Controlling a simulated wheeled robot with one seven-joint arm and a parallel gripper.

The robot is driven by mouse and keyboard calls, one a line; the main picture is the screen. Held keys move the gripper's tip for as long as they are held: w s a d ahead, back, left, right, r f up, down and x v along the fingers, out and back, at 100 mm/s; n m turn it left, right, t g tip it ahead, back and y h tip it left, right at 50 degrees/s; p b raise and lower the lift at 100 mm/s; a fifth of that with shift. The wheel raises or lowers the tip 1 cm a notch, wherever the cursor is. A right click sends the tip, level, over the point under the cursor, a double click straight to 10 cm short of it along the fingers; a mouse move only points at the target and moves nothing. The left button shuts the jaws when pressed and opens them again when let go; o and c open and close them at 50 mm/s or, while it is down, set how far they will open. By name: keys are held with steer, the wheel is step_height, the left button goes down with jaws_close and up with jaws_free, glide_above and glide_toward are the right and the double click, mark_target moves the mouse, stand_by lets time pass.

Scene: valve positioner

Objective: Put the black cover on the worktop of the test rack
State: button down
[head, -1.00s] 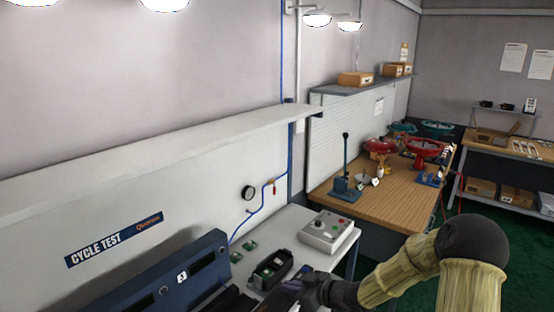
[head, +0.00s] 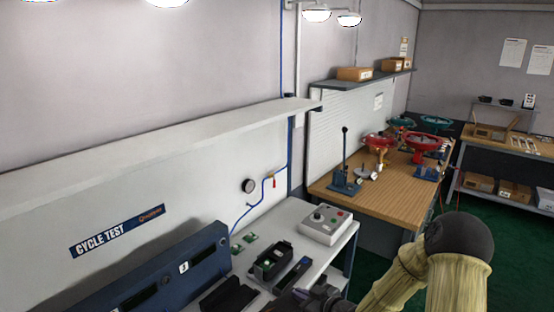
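A flat black cover (head: 291,274) with a pale mark lies on the light worktop (head: 316,262) of the test rack. It is just right of an open black housing (head: 268,261) that shows a green board inside. My gripper (head: 303,297) is at the bottom of the view, just below the near end of the cover, and appears apart from it. Its fingertips are dark and cut off by the frame edge, so whether they are open does not show.
A grey control box (head: 325,226) stands at the back right of the worktop. Small green boards (head: 251,238) lie at the back left. A blue numbered panel (head: 165,277) and a black item (head: 229,297) are at left. A wooden bench (head: 400,194) with valves stands beyond.

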steer(key=s+d+f+m+t+h, duration=0.3)
steer(key=d+f+m+h, duration=0.5)
steer(key=f, duration=0.3)
steer(key=shift+s+d+f+h, duration=0.2)
steer(key=shift+d+h, duration=0.15)
steer(key=shift+h, duration=0.15)
steer(key=shift+r, duration=0.1)
steer(key=s+f, duration=0.5)
steer(key=f, duration=0.6)
steer(key=shift+s, duration=0.4)
steer(key=shift+f, duration=0.1)
